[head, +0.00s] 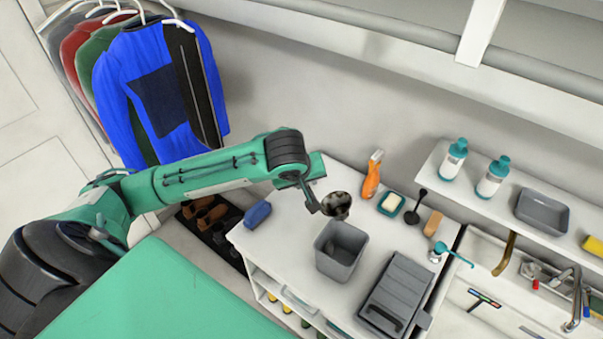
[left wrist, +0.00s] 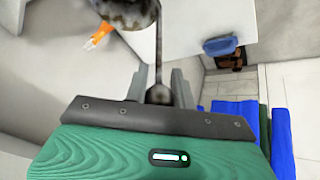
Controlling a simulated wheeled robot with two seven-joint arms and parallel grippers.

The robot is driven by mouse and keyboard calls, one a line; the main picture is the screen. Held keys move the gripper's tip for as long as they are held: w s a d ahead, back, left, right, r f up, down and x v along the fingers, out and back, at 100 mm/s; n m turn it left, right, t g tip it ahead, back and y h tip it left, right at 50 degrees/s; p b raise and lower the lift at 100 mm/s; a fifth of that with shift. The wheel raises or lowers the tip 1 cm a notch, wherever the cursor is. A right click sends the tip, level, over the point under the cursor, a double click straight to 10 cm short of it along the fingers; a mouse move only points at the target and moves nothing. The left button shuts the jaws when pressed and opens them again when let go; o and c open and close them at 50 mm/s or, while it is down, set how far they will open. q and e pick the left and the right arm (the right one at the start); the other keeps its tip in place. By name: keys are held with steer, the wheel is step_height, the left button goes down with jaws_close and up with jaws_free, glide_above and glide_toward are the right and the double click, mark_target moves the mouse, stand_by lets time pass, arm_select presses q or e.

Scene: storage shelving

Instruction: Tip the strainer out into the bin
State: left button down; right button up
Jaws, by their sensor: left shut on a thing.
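The strainer (head: 337,205) is a small dark, mottled cup on a thin handle. In the head view it hangs just behind the far rim of the bin, as seen in the picture. My left gripper (head: 312,202) is shut on its handle; the handle runs between the two fingers (left wrist: 160,88) in the left wrist view, with the strainer's cup (left wrist: 127,12) cut off at the top edge. The bin (head: 323,262) is an open grey square tub standing on the white cabinet top. I cannot tell what is in the strainer. My right gripper is not in view.
On the white cabinet stand a blue block-shaped item (head: 257,214), an orange spray bottle (head: 372,174), a soap dish (head: 391,204), a dark brush (head: 415,205) and a grey lidded box (head: 398,292). A shelf with bottles (head: 454,160) is at right. Clothes (head: 160,95) hang at left.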

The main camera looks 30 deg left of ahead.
arm_select(q)
steer(key=d+r+y+p, duration=0.1)
steer(key=p, duration=0.1)
steer(key=w+d+r+g+y+p, duration=0.1)
steer(key=r+p, duration=0.1)
steer(key=p, duration=0.1)
steer(key=shift+d+r+m+y+p, duration=0.1)
steer(key=shift+d+m+y+p, duration=0.05)
steer(key=shift+m+y+p, duration=0.2)
steer(key=shift+w+d+r+m+g+y, duration=0.15)
steer(key=shift+d+r+m+g+y, duration=0.15)
steer(key=shift+y, duration=0.25)
